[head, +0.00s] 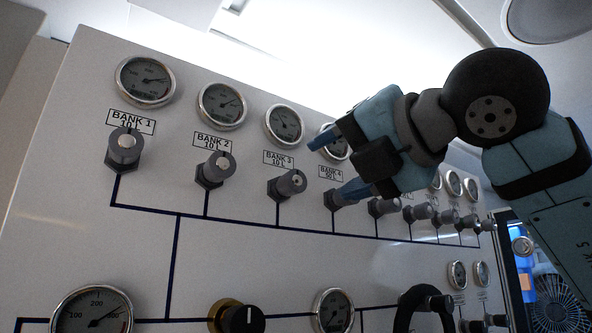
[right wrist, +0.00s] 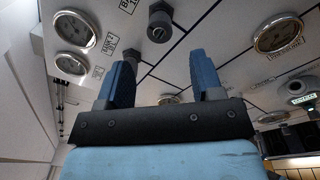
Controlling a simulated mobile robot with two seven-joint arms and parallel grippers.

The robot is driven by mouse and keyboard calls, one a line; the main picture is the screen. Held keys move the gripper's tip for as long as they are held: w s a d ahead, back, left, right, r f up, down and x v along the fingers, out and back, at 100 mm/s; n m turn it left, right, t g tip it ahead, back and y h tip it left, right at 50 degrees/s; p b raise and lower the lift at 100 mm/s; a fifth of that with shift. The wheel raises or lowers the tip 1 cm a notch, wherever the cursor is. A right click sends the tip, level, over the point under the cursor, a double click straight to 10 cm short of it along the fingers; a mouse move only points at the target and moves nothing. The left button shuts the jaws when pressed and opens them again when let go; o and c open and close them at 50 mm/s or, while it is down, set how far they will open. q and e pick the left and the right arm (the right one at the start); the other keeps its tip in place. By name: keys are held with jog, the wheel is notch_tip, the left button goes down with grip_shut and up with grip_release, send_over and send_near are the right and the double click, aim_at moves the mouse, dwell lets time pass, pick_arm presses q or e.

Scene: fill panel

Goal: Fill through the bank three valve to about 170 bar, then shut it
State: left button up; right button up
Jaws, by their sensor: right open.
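The bank three valve (head: 288,184) is a grey knob on the white panel, under the label BANK 3 (head: 278,158) and its round gauge (head: 285,125). My right gripper (head: 334,164) is open and empty in front of the panel, to the right of that valve. Its blue fingers are spread near the bank four label and valve, partly covering the bank four gauge. The right wrist view shows the two fingers (right wrist: 163,72) apart, with a dark valve knob (right wrist: 160,26) beyond them; I cannot tell which bank it is. My left gripper is not in view.
Bank one (head: 124,147) and bank two (head: 216,168) valves stand to the left. Several more knobs and gauges run right. A large gauge (head: 92,312), a brass-collared black knob (head: 237,317) and a black handwheel (head: 424,308) sit lower. A blue-lit screen (head: 522,262) is at right.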

aim_at(297, 181)
jog(key=p+x, duration=0.2)
jog(key=x, duration=0.5)
jog(key=shift+w+a+r+p, duration=0.15)
jog(key=shift+w+a+p, duration=0.1)
jog(key=shift+p, duration=0.15)
jog(key=shift+w+a, duration=0.3)
jog(key=shift+w, duration=0.05)
